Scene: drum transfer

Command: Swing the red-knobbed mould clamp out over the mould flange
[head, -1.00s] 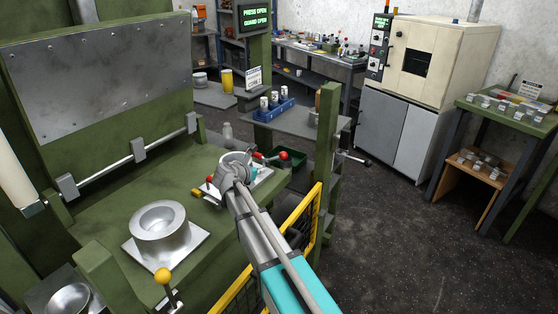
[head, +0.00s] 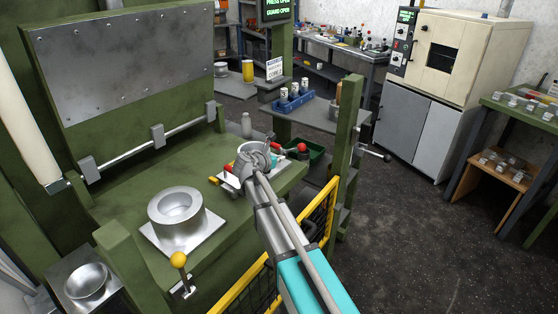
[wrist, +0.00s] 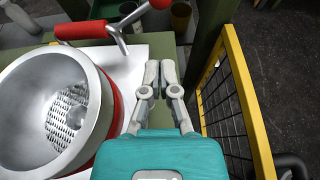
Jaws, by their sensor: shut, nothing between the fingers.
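The mould (wrist: 55,105), a round metal cup with a wide rim and a red band at its side, stands on a white plate in the wrist view. In the head view the mould (head: 250,147) is partly behind my wrist. The red-knobbed clamp shows at the wrist view's top: its red knob (wrist: 158,4) sits on a metal rod beyond the mould, and the knob (head: 301,148) shows right of the mould in the head view. My gripper (wrist: 159,75) is shut and empty, beside the mould's right side, apart from the knob. Its fingers are hidden in the head view.
A red-gripped lever (wrist: 82,30) lies beyond the mould, close to the clamp. A yellow guard frame (wrist: 245,95) stands close on my gripper's right. A green post (head: 345,150) rises behind it. A larger metal ring mould (head: 177,220) stands left on the green press bed.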

